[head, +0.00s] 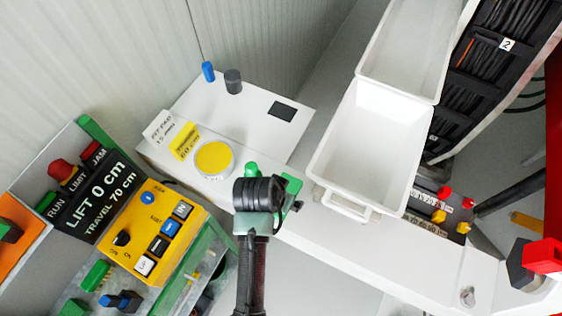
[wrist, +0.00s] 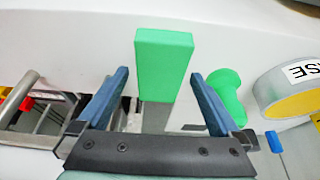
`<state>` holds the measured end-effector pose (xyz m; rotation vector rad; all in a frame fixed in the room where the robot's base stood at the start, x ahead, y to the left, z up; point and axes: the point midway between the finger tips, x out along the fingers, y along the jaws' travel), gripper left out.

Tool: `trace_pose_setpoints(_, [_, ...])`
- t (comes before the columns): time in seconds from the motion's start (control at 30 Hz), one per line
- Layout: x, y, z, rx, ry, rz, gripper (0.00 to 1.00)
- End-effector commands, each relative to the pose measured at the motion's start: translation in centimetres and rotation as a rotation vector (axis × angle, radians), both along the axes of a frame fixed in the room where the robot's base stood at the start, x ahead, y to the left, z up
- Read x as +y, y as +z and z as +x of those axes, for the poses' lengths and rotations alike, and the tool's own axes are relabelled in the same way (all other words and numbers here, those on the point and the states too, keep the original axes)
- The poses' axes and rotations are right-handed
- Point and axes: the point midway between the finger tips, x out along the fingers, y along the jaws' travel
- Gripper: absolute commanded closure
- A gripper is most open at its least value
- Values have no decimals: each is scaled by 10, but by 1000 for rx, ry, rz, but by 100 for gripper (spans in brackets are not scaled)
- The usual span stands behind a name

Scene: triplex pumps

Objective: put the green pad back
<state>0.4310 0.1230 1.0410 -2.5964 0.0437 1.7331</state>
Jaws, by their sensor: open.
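A green block (wrist: 165,52), which I take for the green pad, stands in the middle of the wrist view with a grey part below it. It also shows partly in the head view (head: 293,186), at the right of my gripper (head: 260,194). My gripper (wrist: 161,84) is open, with one blue-grey finger on each side of the block's lower end. Gaps show between the block and both fingers. A rounded green knob (wrist: 226,94) is just right of the right finger; it shows in the head view (head: 251,169) behind the gripper.
A yellow-topped round piece (head: 214,159) sits left on the white ledge. Blue (head: 208,71) and grey (head: 233,81) pegs and a black square (head: 282,112) are behind. An empty white bin (head: 371,145) is right. A yellow control box (head: 157,231) stands front left.

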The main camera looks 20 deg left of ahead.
Motion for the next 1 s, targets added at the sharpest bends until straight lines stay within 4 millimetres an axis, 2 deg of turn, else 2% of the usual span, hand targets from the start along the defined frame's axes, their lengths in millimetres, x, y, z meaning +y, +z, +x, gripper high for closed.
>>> trace_pose_setpoints(0.13, [0, 7, -1, -1, 0, 1, 0])
trace_pose_setpoints(0.27, [1, 22, -7, -3, 0, 1, 0])
trace_pose_setpoints(0.7, [2, 98, -38, -4, 1, 2, 0])
trace_pose_setpoints(0.83, [2, 109, -43, -2, 1, 0, 0])
trace_pose_setpoints(1.0, [2, 114, -46, 0, 1, 0, 0])
